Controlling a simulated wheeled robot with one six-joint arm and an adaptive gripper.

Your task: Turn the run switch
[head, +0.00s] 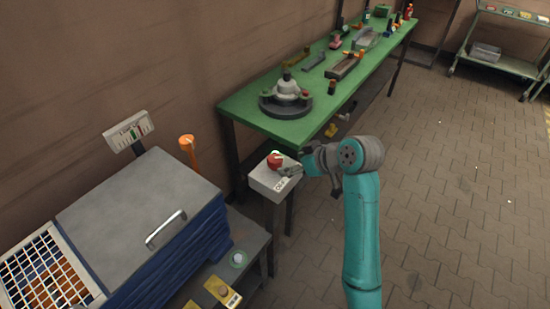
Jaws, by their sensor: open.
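A pale box (268,182) on a post stands in front of the green bench, with a round red knob (274,160) on top and a small white label whose text I cannot read for sure. My gripper (290,171) is open at the right side of this box, with its fingers close to the knob. I cannot tell whether they touch it. A yellow plate (216,286) with a round brownish knob (224,291) and a white label lies at the bottom centre, away from my gripper. No readable label shows which of these is the run switch.
A grey-lidded blue machine (140,205) with a handle and a white grid basket (45,270) fills the lower left. An orange post (188,150) stands behind it. The green bench (240,108) holds several parts. The paved floor (450,200) at right is clear.

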